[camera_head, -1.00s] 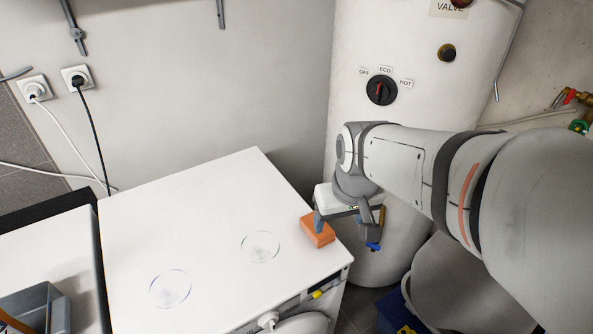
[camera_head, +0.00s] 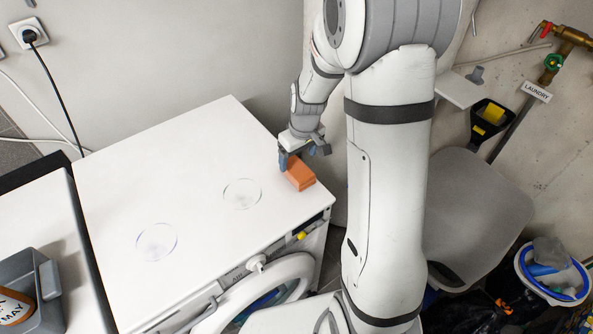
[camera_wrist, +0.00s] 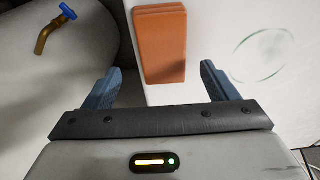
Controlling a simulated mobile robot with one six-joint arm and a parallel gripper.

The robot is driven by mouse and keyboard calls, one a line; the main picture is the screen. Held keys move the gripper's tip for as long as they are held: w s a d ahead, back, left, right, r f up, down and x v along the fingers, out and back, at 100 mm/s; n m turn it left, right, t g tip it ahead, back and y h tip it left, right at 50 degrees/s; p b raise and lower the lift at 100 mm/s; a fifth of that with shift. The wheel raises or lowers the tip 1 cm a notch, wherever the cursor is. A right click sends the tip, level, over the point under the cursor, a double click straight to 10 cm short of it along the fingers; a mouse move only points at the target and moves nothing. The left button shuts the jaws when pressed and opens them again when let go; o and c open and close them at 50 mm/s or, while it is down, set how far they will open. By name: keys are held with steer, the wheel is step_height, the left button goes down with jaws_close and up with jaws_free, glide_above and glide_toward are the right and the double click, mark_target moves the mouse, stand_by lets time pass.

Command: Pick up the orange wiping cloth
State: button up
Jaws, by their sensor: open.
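The orange wiping cloth (camera_head: 299,173) is a folded block near the right corner of the white washing machine top (camera_head: 192,240). In the wrist view the cloth (camera_wrist: 160,45) lies ahead of my gripper, between the lines of its two blue-grey fingers. My gripper (camera_head: 300,157) is at the back side of the cloth in the head view. In the wrist view my gripper (camera_wrist: 160,88) is open, with one finger on each side of the cloth's near end. I cannot tell whether a finger touches it.
Two faint circles (camera_head: 242,194) mark the machine top, left of the cloth. The machine's round door (camera_head: 275,290) stands open at the front. A grey bin (camera_head: 35,290) is at the far left. A brass tap with a blue handle (camera_wrist: 55,28) shows in the wrist view.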

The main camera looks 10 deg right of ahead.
mark_target(298, 168)
step_height(298, 168, down, 5)
steer(key=shift+a+f+p, duration=0.1)
steer(key=shift+f+p, duration=0.05)
steer(key=shift+p, duration=0.3)
steer(key=shift+s, duration=0.1)
steer(key=c, duration=1.1)
